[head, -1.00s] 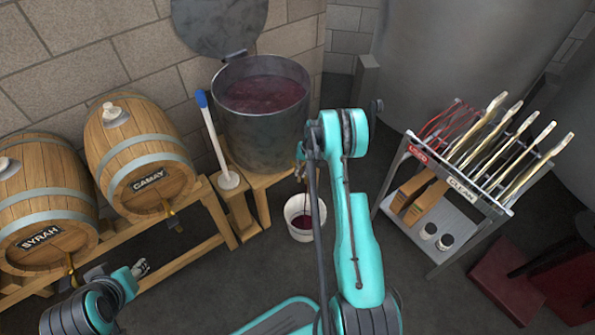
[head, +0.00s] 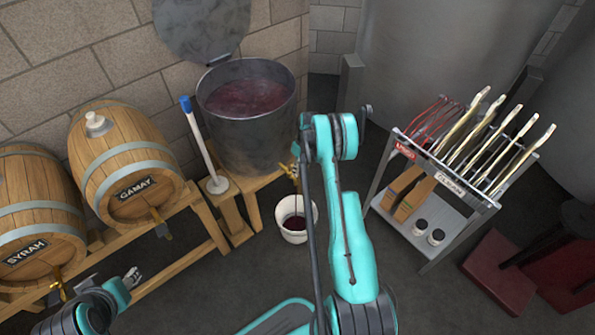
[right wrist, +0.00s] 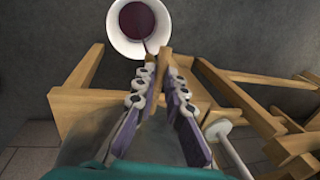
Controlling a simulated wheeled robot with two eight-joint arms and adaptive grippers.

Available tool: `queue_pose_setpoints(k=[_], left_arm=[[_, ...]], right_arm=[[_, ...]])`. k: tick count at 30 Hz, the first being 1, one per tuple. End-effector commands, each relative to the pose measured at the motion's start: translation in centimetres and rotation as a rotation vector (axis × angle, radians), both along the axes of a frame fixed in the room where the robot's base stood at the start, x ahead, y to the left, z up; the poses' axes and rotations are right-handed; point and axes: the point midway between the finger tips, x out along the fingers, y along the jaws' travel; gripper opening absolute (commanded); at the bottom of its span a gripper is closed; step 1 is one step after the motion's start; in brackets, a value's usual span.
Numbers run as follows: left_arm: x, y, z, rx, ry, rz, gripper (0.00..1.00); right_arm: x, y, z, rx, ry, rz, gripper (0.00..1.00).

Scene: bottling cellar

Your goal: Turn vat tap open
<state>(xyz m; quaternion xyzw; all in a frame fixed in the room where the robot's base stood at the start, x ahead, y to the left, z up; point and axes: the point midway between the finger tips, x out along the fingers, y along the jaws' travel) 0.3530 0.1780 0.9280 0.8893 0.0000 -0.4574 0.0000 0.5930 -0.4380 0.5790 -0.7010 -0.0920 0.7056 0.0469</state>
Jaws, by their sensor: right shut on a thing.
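The grey metal vat (head: 245,135) holds dark red liquid and stands on a wooden stand. Its brass tap (head: 289,171) shows low on the vat's front, partly hidden by my right arm. In the right wrist view, my right gripper (right wrist: 158,70) is shut on the tap's handle between its fingertips.
Two barrels, Gamay (head: 122,160) and Syrah (head: 35,205), lie on a wooden rack at left. A blue-tipped white paddle (head: 200,145) stands beside the vat. A metal cart (head: 455,215) with tools stands at right. Floor between bucket and cart is clear.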

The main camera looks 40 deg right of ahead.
Motion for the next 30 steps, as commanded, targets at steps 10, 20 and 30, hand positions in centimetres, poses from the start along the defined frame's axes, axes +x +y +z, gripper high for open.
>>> queue_pose_setpoints(k=[10,20,30], left_arm=[[0.0,0.0,0.0,0.0,0.0,0.0,0.4],[0.0,0.0,0.0,0.0,0.0,0.0,0.4],[0.0,0.0,0.0,0.0,0.0,0.0,0.4]], right_arm=[[0.06,-0.14,-0.01,-0.001,0.0,0.032,0.0],[0.06,-0.15,0.0,-0.002,-0.001,0.03,0.32],[0.06,-0.17,0.26,-0.001,-0.001,0.029,0.32]])
